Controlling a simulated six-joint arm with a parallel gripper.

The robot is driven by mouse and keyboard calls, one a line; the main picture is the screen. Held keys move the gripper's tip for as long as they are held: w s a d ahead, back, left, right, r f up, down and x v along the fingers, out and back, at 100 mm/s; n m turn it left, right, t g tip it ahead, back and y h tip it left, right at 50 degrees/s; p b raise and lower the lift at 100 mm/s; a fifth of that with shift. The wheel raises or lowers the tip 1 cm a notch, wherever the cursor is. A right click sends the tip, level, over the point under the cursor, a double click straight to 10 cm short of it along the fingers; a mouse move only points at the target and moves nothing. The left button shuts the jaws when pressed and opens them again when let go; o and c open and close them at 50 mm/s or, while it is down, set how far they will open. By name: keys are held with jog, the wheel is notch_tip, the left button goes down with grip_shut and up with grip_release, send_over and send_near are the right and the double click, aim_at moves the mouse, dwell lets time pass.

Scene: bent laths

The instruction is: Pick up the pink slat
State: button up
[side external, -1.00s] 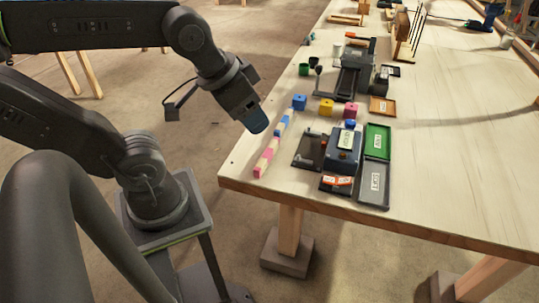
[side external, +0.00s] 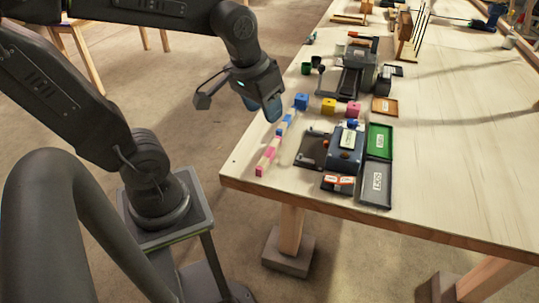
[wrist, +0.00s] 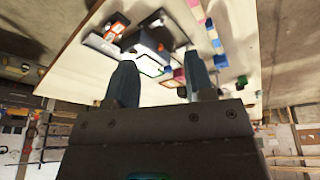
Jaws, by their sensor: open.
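The pink slat (side external: 267,157), with pale wood and pink sections, lies near the table's left edge in the side view. Part of it shows at the top of the wrist view (wrist: 193,4). A blue and pale slat (side external: 284,124) lies just beyond it, in line; I cannot tell whether they touch. My gripper (side external: 263,108) is open above the table's left edge, near the far end of the blue slat and apart from the pink slat. Its two blue-grey fingers (wrist: 160,85) are spread with nothing held between them in the wrist view.
The table's right part is clear.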

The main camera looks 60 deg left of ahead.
jog(key=w+a+f+n+g, duration=0.3)
jog(key=w+a+f+n, duration=0.15)
jog(key=a, duration=0.25)
send_over(269, 153)
jog(key=shift+h, duration=0.3)
jog(key=f, duration=0.9)
jog(key=shift+s+a+f, duration=0.15)
jog(key=shift+a, duration=0.05)
jog(key=shift+d+f, duration=0.2)
jog(key=shift+f, duration=2.5)
grip_shut()
